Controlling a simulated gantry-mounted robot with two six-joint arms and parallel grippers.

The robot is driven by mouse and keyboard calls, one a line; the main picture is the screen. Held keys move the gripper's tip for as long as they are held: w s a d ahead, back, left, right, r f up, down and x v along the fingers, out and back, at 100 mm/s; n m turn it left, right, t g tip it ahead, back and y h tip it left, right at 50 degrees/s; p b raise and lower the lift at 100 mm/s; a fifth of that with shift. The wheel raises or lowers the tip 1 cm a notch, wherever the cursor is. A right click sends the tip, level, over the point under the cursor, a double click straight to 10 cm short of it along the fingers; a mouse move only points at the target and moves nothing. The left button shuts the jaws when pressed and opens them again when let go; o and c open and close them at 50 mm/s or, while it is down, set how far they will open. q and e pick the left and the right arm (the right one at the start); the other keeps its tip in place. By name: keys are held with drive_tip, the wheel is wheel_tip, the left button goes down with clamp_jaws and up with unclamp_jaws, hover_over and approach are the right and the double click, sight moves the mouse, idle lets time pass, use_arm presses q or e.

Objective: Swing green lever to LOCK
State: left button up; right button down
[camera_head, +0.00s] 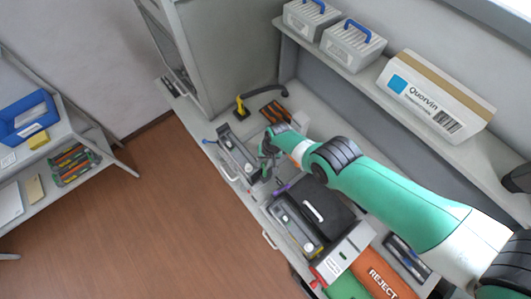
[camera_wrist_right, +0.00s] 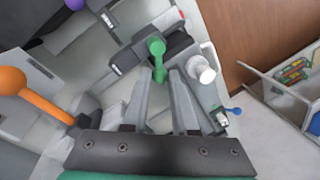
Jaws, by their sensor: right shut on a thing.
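The green lever (camera_wrist_right: 156,47) has a round knob and a short stem, seen in the right wrist view. It rises from a dark and grey block on the bench. My right gripper (camera_wrist_right: 160,80) has its two fingers closed around the green stem, just below the knob. The LOCK marking cannot be read in either view. My left gripper is in neither view.
An orange ball-ended lever (camera_wrist_right: 14,82) and a white knob (camera_wrist_right: 201,70) stand close to the fingers. A blue knob (camera_wrist_right: 236,111) is at the right. A black case (camera_head: 325,207) and an orange REJECT bin (camera_head: 384,278) are nearer along the bench. A shelf holds boxes (camera_head: 435,95).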

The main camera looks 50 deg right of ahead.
drive_tip(key=shift+w+a+n+b, duration=0.2)
drive_tip(key=shift+a+n+b, duration=0.15)
drive_tip(key=shift+n+b, duration=0.55)
drive_tip(key=shift+n, duration=0.3)
drive_tip(key=c, duration=0.7)
unclamp_jaws()
wheel_tip(320, 180, up, 7)
drive_tip(key=d+p, duration=0.1)
drive_tip(key=p, duration=0.7)
drive_tip(key=shift+s+r, duration=0.2)
drive_tip(key=shift+s, duration=0.2)
drive_tip(key=shift+d, duration=0.1)
